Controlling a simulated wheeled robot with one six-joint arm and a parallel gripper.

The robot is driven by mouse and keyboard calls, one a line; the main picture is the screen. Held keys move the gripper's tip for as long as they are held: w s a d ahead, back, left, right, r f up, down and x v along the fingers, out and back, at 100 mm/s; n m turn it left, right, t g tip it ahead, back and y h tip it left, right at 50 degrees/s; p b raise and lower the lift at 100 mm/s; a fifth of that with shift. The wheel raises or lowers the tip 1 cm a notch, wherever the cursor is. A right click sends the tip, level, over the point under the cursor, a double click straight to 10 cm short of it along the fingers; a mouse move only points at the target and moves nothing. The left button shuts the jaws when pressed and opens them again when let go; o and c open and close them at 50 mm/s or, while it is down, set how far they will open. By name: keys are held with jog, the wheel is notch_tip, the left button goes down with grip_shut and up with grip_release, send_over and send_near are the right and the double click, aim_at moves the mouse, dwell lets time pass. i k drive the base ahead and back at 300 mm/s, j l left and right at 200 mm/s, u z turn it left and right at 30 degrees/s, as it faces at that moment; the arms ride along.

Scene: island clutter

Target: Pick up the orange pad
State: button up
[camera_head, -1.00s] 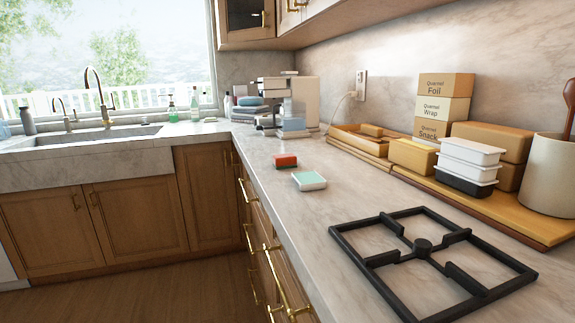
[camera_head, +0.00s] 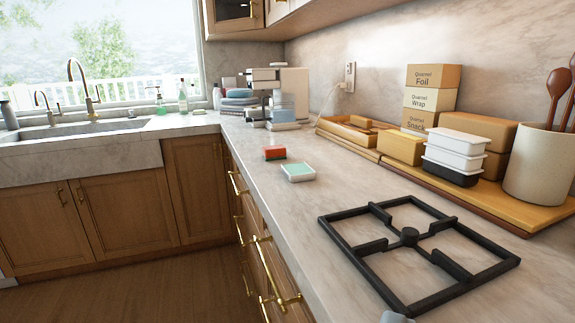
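The orange pad (camera_head: 275,153) is a small flat orange-red block with a darker side. It lies on the marble counter (camera_head: 345,178), left of the middle of the view and near the counter's front edge. A pale green pad with a white border (camera_head: 298,172) lies just nearer and to its right, with a small gap between them.
A black burner grate (camera_head: 410,237) lies on the near counter. A wooden board (camera_head: 545,212) with boxes, stacked containers (camera_head: 456,153) and a utensil crock (camera_head: 540,170) lines the wall. A coffee machine (camera_head: 268,100) stands behind. A grey shape (camera_head: 397,317) shows at the bottom edge.

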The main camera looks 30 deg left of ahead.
aim_at(279, 152)
jog(key=j, duration=0.6)
jog(key=k+j, duration=0.1)
jog(key=j, duration=0.45)
jog(key=i+j, duration=0.25)
jog(key=j, duration=0.15)
jog(key=i+j, duration=0.55)
jog(key=j, duration=0.2)
jog(key=i+l, duration=0.1)
jog(key=i, duration=0.6)
